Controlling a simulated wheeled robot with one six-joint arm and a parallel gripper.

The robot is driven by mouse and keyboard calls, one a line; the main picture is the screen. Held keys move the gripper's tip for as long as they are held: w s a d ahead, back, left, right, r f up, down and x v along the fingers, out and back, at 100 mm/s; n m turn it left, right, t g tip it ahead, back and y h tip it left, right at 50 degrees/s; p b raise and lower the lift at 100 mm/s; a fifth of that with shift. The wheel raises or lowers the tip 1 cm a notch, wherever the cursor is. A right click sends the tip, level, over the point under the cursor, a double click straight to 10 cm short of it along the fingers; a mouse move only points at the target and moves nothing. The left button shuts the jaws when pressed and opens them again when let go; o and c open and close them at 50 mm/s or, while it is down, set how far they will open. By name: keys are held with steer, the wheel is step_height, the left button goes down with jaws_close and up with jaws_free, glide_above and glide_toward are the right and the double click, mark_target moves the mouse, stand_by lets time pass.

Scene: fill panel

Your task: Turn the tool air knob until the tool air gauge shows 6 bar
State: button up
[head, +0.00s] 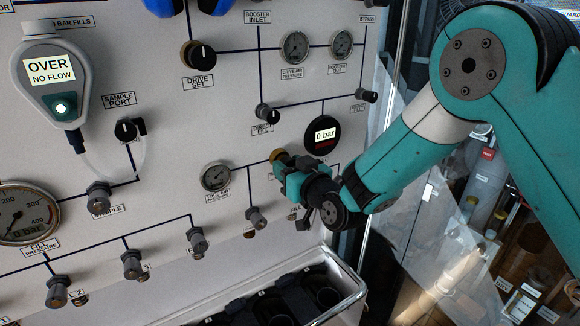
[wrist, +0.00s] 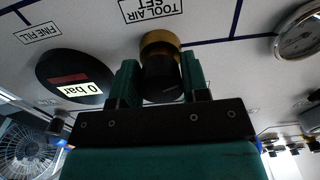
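The tool air knob, black with a brass collar (wrist: 160,42), sits beside a label reading TOOL AIR SET in the wrist view. Its brass edge (head: 277,155) shows in the head view, with the rest behind my gripper. My gripper (wrist: 161,80) has one finger on each side of the knob, seemingly touching it; the gripper also shows in the head view (head: 291,176). A small round dial gauge (head: 215,176) is left of the knob in the head view and partly shows in the wrist view (wrist: 300,32).
A round black display (head: 322,135) reads 0 bar just above my gripper; it also shows in the wrist view (wrist: 75,80). A drive set knob (head: 198,55) and small valves surround the area. A metal rail (head: 345,295) juts out below.

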steer(key=shift+f+n+b, duration=0.3)
steer(key=shift+n+b, duration=0.2)
steer(key=shift+b, duration=1.05)
steer(key=shift+c, duration=0.2)
steer(key=n+b, duration=0.1)
steer(key=b, duration=0.2)
steer(key=shift+n, duration=0.3)
steer(key=shift+r+n+b, duration=0.1)
steer(key=shift+n+b, duration=0.5)
steer(key=shift+b, duration=0.55)
steer(key=shift+r+n, duration=0.25)
steer(key=shift+n, duration=0.05)
steer(key=o, duration=0.9)
steer(key=shift+d, duration=0.1)
